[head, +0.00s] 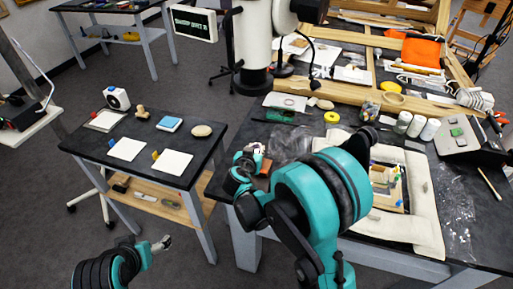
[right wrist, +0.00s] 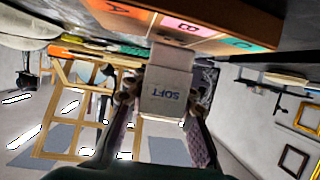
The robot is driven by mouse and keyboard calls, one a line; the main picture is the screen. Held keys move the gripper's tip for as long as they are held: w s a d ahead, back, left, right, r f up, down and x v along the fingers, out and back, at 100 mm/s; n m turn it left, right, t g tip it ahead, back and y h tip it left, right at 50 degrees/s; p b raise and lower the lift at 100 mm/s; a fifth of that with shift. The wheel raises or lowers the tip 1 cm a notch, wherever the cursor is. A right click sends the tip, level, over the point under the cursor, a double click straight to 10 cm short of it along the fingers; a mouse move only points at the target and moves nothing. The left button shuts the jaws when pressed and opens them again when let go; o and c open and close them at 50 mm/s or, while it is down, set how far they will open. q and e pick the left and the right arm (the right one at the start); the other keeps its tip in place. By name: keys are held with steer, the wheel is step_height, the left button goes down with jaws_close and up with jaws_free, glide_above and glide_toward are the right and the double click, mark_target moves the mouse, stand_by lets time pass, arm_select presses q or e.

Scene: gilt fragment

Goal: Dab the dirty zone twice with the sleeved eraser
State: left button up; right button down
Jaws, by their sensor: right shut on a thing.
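Whether the eraser touches the panel, I cannot tell. Which patch is the dirty zone is not clear. In the head view my right gripper (head: 250,160) is small at the near table's left side, and the eraser is hard to make out there. My left gripper (head: 160,244) hangs over the floor at lower left, away from the tables; its jaw opening is unclear.
A wooden frame (head: 394,205) lies on a white padded support (head: 425,215), partly hidden by my right arm. Jars (head: 403,120), a yellow roll (head: 332,117) and clear plastic surround it. A side table (head: 100,160) at left holds white cards and small objects.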

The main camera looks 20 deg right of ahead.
steer(key=shift+f+b, duration=0.55)
steer(key=shift+b, duration=0.05)
stand_by(2.1)
step_height(320, 180, up, 7)
steer(key=p, duration=0.5)
stand_by(0.3)
